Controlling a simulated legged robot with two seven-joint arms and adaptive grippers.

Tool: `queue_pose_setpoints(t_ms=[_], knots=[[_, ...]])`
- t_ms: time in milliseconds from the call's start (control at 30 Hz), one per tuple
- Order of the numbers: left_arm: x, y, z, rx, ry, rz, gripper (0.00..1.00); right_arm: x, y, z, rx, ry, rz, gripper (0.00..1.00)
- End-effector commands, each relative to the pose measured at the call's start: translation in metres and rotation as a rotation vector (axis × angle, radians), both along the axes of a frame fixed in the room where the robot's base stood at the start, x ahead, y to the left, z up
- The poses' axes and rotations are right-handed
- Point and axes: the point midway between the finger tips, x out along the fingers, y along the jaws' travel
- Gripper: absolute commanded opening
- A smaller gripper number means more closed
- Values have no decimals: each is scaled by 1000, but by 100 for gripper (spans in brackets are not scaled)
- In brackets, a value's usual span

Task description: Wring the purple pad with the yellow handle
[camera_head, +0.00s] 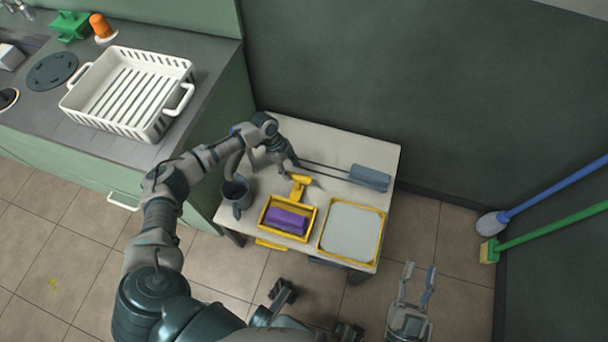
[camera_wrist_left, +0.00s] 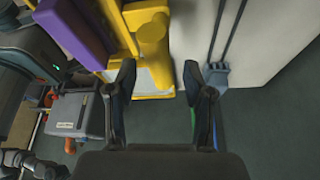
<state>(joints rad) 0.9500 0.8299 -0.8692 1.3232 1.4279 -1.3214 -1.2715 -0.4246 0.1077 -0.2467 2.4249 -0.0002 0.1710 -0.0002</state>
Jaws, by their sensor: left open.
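The purple pad (camera_head: 286,220) lies in a yellow-framed press (camera_head: 263,213) on the small white table. The yellow handle (camera_head: 299,186) sticks up at the back of that press. In the left wrist view the purple pad (camera_wrist_left: 75,30) is at the upper left and the yellow handle (camera_wrist_left: 152,45) at the upper middle. My left gripper (camera_head: 288,160) is open and empty, just behind the handle. In the wrist view its fingertips (camera_wrist_left: 158,78) are apart, with the handle's end between them in the picture; contact cannot be told. My right gripper (camera_head: 418,272) is open and empty, right of the table.
A yellow-edged tray with a pale surface (camera_head: 352,231) sits right of the press. A grey cup (camera_head: 237,192) stands to its left. A blue-grey tool with two rods (camera_head: 370,177) lies behind. A white rack (camera_head: 132,90) is on the counter. Two brushes (camera_head: 550,195) lean at right.

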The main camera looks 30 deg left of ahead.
Motion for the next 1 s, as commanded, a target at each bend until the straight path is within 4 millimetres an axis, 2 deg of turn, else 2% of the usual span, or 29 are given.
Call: queue_pose_setpoints(t_ms=[433, 600, 833, 867, 1000], knots=[[1, -23, -59, -1, 3, -3, 52, -26, -5, 33, 101, -301, -6, 40], [1, -27, -67, -2, 0, -3, 52, -33, -7, 41, 120, -359, -8, 40], [2, -28, -67, -2, -2, -1, 52, -34, -7, 42, 122, -366, -9, 40], [2, -28, -67, -2, -2, -1, 47, -34, -7, 42, 122, -366, -9, 40], [1, -28, -67, -2, -1, -2, 12, -31, -6, 41, 121, -362, -8, 40]])
